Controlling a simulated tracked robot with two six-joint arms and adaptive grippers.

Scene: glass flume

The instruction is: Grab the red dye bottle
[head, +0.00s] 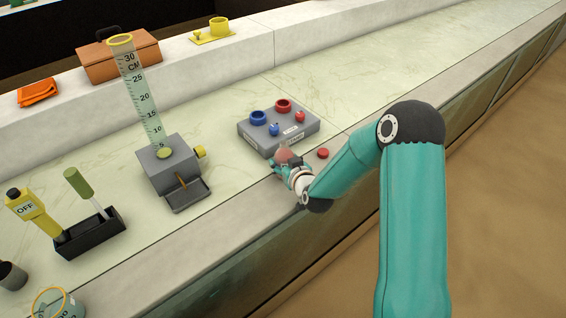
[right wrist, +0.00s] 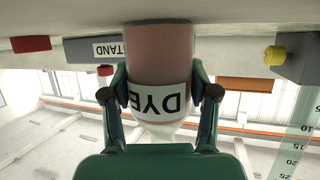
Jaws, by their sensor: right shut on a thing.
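My right gripper (head: 287,167) is shut on the red dye bottle (head: 285,156) at the front edge of the grey stand. In the right wrist view, which is upside down, the pinkish bottle (right wrist: 158,55) has a white DYE label and sits between both fingers of the gripper (right wrist: 160,95). The bottle's base is at or very near the counter; I cannot tell whether it touches. Fingers hide its sides. My left gripper is not in view.
The grey stand (head: 262,139) holds blue and red rings and small knobs. A red disc (head: 323,153) lies right of the bottle. A grey block with a tall graduated cylinder (head: 145,100) stands left. A black holder (head: 90,238) is farther left. The counter rightward is clear.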

